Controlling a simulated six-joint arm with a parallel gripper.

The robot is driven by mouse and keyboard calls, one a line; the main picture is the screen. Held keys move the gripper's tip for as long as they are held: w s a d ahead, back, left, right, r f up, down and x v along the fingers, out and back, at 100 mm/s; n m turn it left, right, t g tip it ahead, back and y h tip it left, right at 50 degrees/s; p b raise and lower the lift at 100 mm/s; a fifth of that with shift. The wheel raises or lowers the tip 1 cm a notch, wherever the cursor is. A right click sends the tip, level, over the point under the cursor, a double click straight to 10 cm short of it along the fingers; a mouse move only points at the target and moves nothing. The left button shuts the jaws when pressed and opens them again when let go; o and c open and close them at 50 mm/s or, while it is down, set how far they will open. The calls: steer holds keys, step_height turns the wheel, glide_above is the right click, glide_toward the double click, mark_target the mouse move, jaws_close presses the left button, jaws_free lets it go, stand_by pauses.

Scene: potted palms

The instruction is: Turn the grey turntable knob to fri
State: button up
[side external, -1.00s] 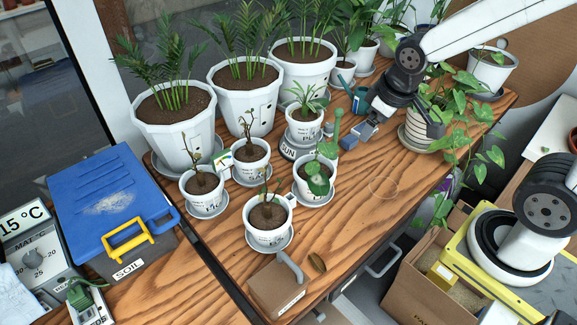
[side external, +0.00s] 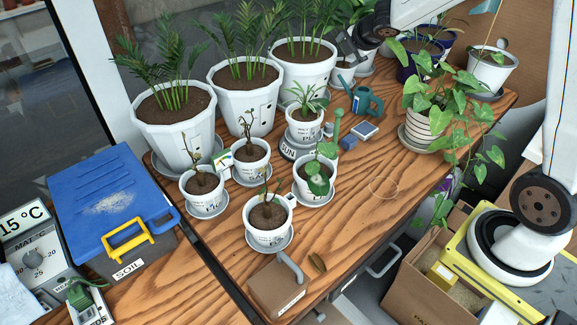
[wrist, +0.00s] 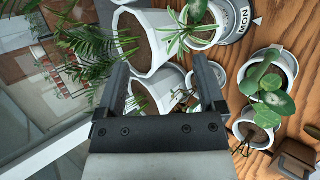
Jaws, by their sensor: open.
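The grey turntable (side external: 290,153) stands mid-table under a small white pot (side external: 303,131) with a spiky green plant. Its rim reads SUN on the side facing the side camera. In the wrist view the turntable rim (wrist: 236,27) reads MON beside a small pale triangle mark (wrist: 257,21) on the wood. FRI is not readable in either view. My gripper (wrist: 158,85) is open and empty, with its fingers wide apart over the large palm pots. In the side view it is high at the top, behind and right of the turntable, only partly visible.
Large palm pots (side external: 180,140) stand behind and left of the turntable. Small pots (side external: 268,222) crowd its front. A teal watering can (side external: 366,101), a blue block (side external: 348,143) and a small box (side external: 365,130) lie to its right. Bare wood (side external: 390,165) lies further right.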

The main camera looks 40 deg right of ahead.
steer(key=w+d+n+t, duration=0.1)
steer(key=w+d+n, duration=0.3)
steer(key=n, duration=0.1)
steer(key=n+y, duration=0.2)
steer(key=n, duration=1)
glide_above(330, 125)
steer(key=s, duration=0.6)
steer(key=shift+g, duration=0.4)
steer(key=f, duration=3)
steer(key=shift+w+a+f, duration=0.1)
steer(key=shift+a+f, duration=0.1)
steer(key=shift+a, duration=0.15)
steer(key=shift+m, duration=0.3)
steer(key=shift+x, duration=3.8)
steer(key=shift+a+f, duration=0.1)
steer(key=shift+a, duration=0.05)
